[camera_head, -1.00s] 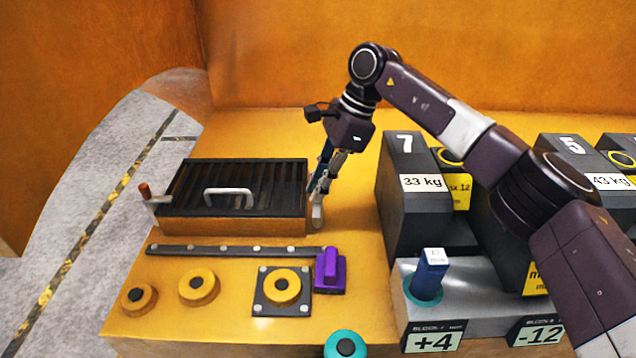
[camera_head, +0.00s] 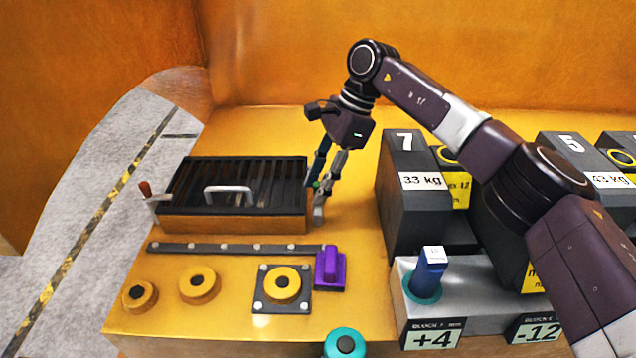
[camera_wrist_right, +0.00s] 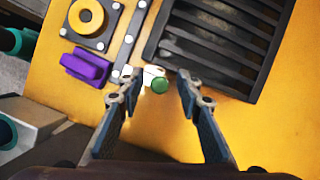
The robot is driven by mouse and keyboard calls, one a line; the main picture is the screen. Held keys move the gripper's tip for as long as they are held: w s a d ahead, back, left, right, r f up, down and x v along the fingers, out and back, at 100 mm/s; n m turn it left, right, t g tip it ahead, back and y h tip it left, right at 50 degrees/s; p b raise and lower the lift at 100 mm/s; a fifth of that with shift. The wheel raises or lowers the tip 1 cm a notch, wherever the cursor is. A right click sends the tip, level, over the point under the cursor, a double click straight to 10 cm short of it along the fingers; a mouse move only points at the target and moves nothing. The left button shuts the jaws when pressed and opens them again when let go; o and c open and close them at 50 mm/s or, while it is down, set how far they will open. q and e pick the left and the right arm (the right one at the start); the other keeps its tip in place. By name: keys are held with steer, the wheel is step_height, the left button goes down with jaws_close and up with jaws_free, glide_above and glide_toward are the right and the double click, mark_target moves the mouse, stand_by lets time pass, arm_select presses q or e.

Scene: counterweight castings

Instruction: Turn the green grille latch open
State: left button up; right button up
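The green knob of the grille latch (camera_wrist_right: 160,85) shows in the right wrist view beside the grille's corner, next to a pale plate. In the head view a bit of green (camera_head: 317,184) shows at the right end of the dark slatted grille (camera_head: 180,178), mostly hidden by my fingers. My right gripper (camera_head: 322,196) points down there. In the right wrist view its two fingers (camera_wrist_right: 157,85) are apart, with the green knob seen between their tips. I cannot tell whether a finger touches it. My left gripper is not in view.
A purple block (camera_head: 330,268) ends the dark rail in front. Dark weights (camera_head: 405,215) stand to the right. The yellow surface behind the gripper is clear.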

steer(key=v, duration=1.2)
